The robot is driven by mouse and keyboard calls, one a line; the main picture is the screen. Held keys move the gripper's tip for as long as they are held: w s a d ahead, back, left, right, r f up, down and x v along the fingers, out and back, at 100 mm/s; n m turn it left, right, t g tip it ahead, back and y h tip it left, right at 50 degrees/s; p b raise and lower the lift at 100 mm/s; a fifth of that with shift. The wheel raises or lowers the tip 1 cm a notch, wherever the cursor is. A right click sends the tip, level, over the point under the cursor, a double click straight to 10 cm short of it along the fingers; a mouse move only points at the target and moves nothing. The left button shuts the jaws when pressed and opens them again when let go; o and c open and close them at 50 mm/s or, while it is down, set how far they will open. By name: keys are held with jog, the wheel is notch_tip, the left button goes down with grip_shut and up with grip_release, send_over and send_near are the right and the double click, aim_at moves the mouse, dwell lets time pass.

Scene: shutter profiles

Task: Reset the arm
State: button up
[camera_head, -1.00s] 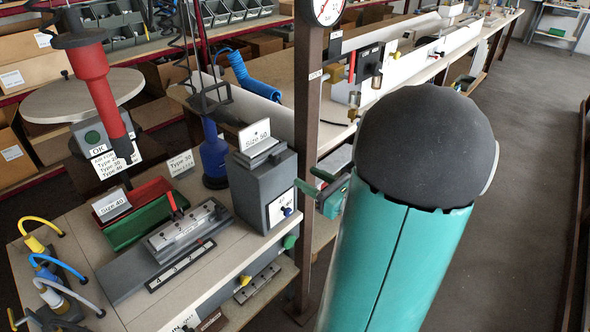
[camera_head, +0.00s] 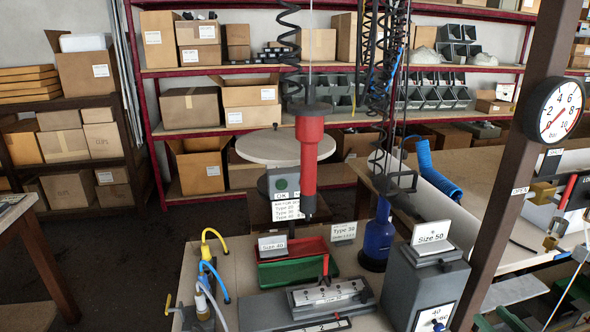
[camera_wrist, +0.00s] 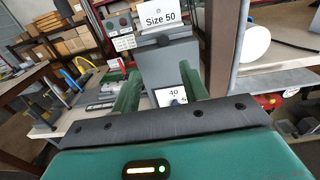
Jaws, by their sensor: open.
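My gripper (camera_wrist: 158,82) shows in the wrist view with its two green fingers spread apart and nothing between them. Behind the fingers is the grey box with the "Size 50" sign (camera_wrist: 160,18). A white label (camera_wrist: 171,95) with "40" on the box shows between the fingers. The same grey box (camera_head: 420,285) stands on the bench in the head view. Green parts at the lower right of the head view look like my gripper, but they are cut off.
A brown post with a pressure gauge (camera_head: 562,110) stands right of the box. A red hanging tool (camera_head: 310,150) and a blue bottle-like tool (camera_head: 379,237) are over the bench. Red and green trays (camera_head: 292,272) lie there. Shelves with cardboard boxes (camera_head: 190,108) stand behind; dark floor is open at left.

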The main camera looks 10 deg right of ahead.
jog(key=w+a+n+g+y, duration=0.2)
jog(key=a+n+g+y, duration=0.25)
jog(key=a+n, duration=0.55)
jog(key=w+a+n+g+y, duration=0.25)
jog(key=a+n+g, duration=0.4)
jog(key=a, duration=0.65)
jog(key=s+a+r+n+h, duration=0.2)
jog(key=a+n+h, duration=0.2)
jog(key=n, duration=0.5)
jog(key=s+a+r+n+g+h, duration=0.1)
jog(key=s+a+r+n+h, duration=0.2)
jog(key=n, duration=0.7)
jog(key=shift+s+a+r+h, duration=0.15)
jog(key=shift+a+r+h, duration=0.2)
jog(key=shift+a+h, duration=0.15)
